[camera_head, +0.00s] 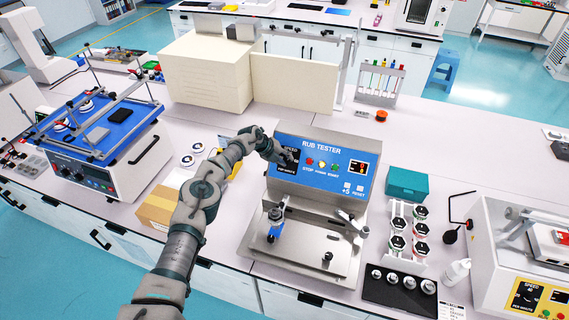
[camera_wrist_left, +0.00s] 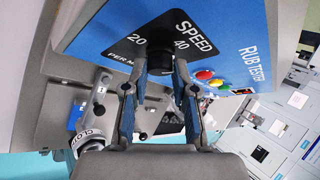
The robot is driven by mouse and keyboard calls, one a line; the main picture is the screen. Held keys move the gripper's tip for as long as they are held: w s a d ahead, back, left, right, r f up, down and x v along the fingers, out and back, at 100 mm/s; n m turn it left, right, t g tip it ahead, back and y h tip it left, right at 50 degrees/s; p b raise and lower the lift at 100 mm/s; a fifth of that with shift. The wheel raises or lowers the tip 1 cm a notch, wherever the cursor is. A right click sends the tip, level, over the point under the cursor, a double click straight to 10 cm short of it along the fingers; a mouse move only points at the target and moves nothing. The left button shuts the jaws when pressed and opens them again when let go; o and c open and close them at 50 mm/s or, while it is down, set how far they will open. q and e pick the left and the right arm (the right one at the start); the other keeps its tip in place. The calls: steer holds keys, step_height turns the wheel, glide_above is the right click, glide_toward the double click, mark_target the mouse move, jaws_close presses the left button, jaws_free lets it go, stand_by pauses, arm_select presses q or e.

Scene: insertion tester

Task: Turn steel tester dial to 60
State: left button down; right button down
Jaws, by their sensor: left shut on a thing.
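The steel rub tester (camera_head: 315,235) stands on the bench with a blue front panel (camera_head: 343,157) marked RUB TESTER. Its black speed dial (camera_wrist_left: 160,60) is at the panel's left side, with the numbers 20 and 40 visible around it in the left wrist view. My left gripper (camera_head: 284,157) reaches the panel from the left and covers most of the dial in the head view. In the left wrist view its two fingers (camera_wrist_left: 159,80) are shut on the dial, one on each side. The dial's pointer and the 60 mark cannot be made out. My right gripper is not in view.
Red, yellow and green buttons (camera_head: 322,164) sit just right of the dial. A teal box (camera_head: 407,184) and a rack of vials (camera_head: 408,232) stand right of the tester. A cardboard box (camera_head: 158,208) lies to its left, by my left arm.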

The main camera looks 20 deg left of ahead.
arm_select(q)
steer(key=m+y+b, duration=0.1)
steer(key=b, duration=0.1)
steer(key=m+g+y+b, duration=0.1)
steer(key=m+b, duration=0.1)
steer(key=m+y+b, duration=0.1)
steer(key=m+b, duration=0.1)
steer(key=shift+d+f+y+b, duration=0.3)
steer(key=shift+d+f+b, duration=0.05)
steer(key=shift+b, duration=0.05)
steer(key=shift+d+r+m+y+b, duration=0.1)
steer(key=shift+m+y+b, duration=0.4)
steer(key=shift+m+b, duration=0.1)
steer(key=shift+r+m+y, duration=0.1)
steer(key=shift+m+y, duration=0.4)
steer(key=shift+m, duration=0.1)
steer(key=shift+d+m+y+p, duration=0.15)
steer(key=shift+m+y+p, duration=0.2)
steer(key=shift+m+y, duration=0.45)
